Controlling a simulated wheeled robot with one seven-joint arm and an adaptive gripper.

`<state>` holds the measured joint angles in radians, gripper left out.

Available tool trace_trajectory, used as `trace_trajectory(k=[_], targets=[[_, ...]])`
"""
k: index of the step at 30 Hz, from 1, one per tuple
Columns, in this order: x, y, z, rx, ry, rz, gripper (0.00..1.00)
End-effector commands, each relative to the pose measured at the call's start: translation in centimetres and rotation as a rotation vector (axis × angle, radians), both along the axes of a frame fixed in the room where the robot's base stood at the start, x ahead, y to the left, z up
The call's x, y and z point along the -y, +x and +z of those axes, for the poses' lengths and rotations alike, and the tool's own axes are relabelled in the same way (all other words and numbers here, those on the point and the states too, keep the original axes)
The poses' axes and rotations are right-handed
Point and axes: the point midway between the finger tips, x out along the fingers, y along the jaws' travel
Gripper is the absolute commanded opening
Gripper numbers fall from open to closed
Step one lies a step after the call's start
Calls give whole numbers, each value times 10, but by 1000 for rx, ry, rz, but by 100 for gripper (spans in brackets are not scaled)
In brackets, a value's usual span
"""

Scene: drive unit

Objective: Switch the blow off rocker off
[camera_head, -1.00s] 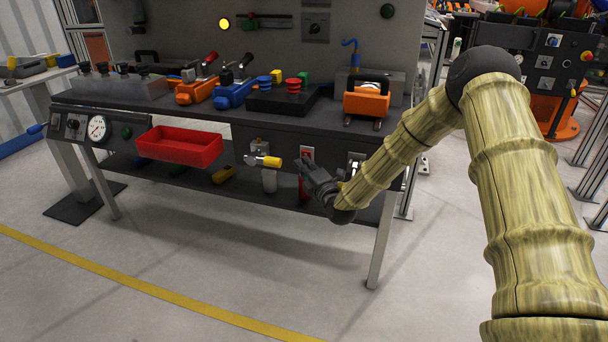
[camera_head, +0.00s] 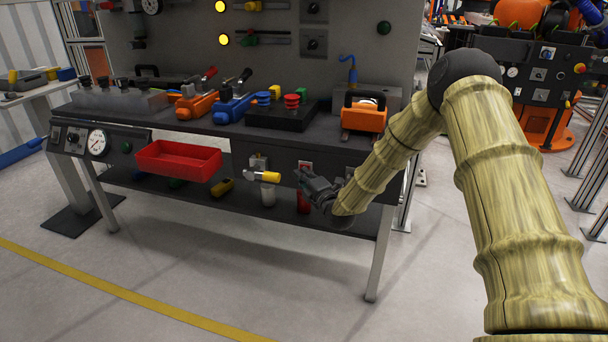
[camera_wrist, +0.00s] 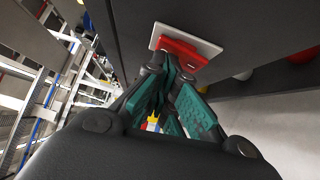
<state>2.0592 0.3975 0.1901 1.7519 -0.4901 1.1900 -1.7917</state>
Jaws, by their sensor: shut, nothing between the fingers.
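The rocker is a red switch on a white plate, on the dark front panel under the bench top. In the wrist view the red rocker (camera_wrist: 184,50) is just beyond my fingertips, its near edge partly hidden by them. The rocker's tilt is unclear.
A yellow-handled valve (camera_head: 265,176) sticks out just left of the rocker. A red tray (camera_head: 178,160) hangs further left. An orange device (camera_head: 363,116) stands on the bench top above. Bottles stand on the lower shelf. The floor in front is clear.

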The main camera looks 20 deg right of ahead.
Motion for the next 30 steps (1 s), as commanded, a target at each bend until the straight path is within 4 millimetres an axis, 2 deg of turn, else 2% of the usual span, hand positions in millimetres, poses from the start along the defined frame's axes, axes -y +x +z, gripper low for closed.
trace_trajectory(k=[8, 16, 30], targets=[[-1, -2, -1, 0, 0, -1, 0], [-30, -21, 7, 0, -1, 11, 0], [-11, -100, 15, 0, 1, 7, 0]])
